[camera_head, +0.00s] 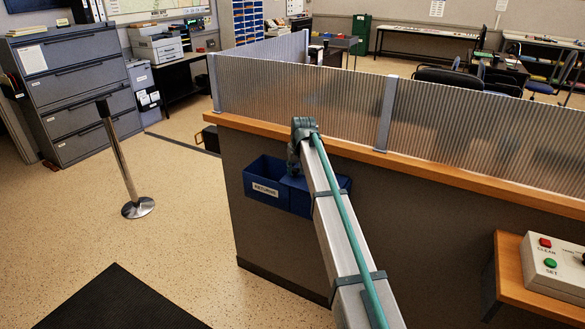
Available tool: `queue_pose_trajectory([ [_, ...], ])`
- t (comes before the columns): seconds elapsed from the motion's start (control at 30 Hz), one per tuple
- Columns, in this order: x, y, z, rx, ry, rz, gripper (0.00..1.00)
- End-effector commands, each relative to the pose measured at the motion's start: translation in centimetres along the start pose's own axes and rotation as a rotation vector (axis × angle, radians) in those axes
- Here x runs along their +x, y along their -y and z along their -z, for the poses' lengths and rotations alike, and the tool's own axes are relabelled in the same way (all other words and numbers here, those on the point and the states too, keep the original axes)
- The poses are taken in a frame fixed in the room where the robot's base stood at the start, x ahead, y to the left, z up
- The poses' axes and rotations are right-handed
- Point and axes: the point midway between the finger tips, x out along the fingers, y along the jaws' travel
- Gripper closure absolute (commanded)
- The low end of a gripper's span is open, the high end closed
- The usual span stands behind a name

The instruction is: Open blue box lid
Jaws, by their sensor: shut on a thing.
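The blue box (257,198) hangs on the dark front of the counter, below its wooden edge. A white label reading RETURNS is on its front. The left part of its top shows a dark hollow. A second blue face (332,186) shows to the right, partly behind my arm; I cannot tell lid from box wall there. My arm reaches from the lower right over the box, and its end bends down. My gripper (294,168) is small and dark at the box's upper edge, shut on the blue box lid. The fingertips and their contact are mostly hidden.
A wooden counter ledge (456,174) with a ribbed screen (300,92) runs above the box. A control box (556,268) with red and green buttons sits at right. A metal post (124,165) stands left. The floor before the box is clear, with a black mat (120,303).

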Motion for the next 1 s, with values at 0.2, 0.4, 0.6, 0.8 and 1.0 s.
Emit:
queue_pose_trajectory([
  [0.2, 0.0, 0.0, 0.0, 0.0, 0.0, 0.0, 0.55],
  [0.4, 0.0, 0.0, 0.0, 0.0, 0.0, 0.0, 0.45],
  [0.6, -0.1, 0.0, 0.0, 0.0, 0.0, 0.0, 0.45],
  [0.8, -2.0, 0.0, 0.0, 0.0, -0.002, 0.0, 0.45],
  [1.0, -5.8, 0.0, 0.0, 0.0, -0.003, -0.001, 0.45],
])
